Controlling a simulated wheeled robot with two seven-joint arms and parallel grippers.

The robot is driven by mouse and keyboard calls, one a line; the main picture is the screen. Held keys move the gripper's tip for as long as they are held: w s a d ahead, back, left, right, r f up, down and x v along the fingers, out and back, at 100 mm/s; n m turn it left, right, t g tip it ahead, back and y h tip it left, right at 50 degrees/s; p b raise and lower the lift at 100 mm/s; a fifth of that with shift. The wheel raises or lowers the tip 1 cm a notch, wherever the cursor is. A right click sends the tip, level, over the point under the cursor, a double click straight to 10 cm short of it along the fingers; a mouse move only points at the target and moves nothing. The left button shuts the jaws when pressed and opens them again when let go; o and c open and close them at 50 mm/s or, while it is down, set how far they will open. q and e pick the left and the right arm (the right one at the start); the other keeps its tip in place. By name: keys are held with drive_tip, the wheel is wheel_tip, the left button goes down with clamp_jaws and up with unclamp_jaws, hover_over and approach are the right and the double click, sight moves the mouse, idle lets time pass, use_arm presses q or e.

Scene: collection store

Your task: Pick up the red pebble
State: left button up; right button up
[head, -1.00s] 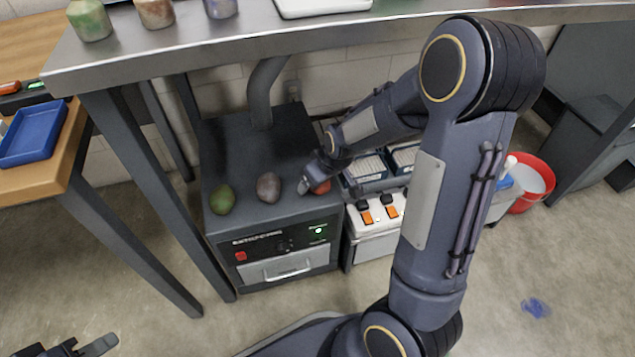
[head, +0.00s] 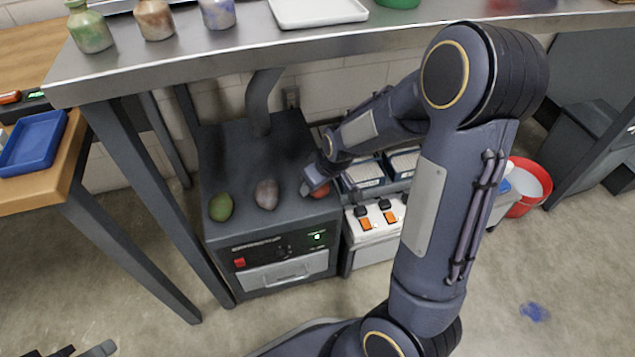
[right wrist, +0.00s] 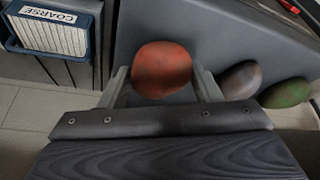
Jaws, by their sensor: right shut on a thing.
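The red pebble (head: 320,190) is at the right edge of the dark machine's top, mostly hidden behind my right gripper (head: 311,188) in the head view. In the right wrist view the red pebble (right wrist: 162,69) sits between the two fingers of my right gripper (right wrist: 163,85), which is shut on it. I cannot tell whether the pebble is clear of the surface. A grey-brown pebble (head: 267,194) and a green pebble (head: 221,207) lie to its left on the machine. My left gripper (head: 85,350) is only partly in view at the bottom left edge.
The dark machine (head: 235,160) stands under a steel table (head: 240,55) with jars and a white tray (head: 318,10). Blue-fronted boxes (head: 365,182) and a white unit with orange switches (head: 375,250) stand right of it. A red bucket (head: 530,185) is farther right.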

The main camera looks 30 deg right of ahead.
drive_tip(key=d+p+v, duration=0.1)
drive_tip(key=p+v, duration=0.3)
drive_tip(key=v, duration=0.4)
drive_tip(key=shift+s+d+r, duration=0.15)
drive_tip(key=shift+s+d, duration=0.15)
drive_tip(key=s+d+r, duration=0.1)
drive_tip(key=s, duration=0.1)
drive_tip(key=s+d+r+p, duration=0.1)
drive_tip(key=s, duration=0.2)
drive_tip(key=s+d+r+p, duration=0.1)
drive_tip(key=s+d, duration=0.1)
drive_tip(key=shift+s+r, duration=0.25)
drive_tip(key=shift+r, duration=0.1)
drive_tip(key=shift+s+d+r, duration=0.25)
drive_tip(key=shift+s, duration=0.4)
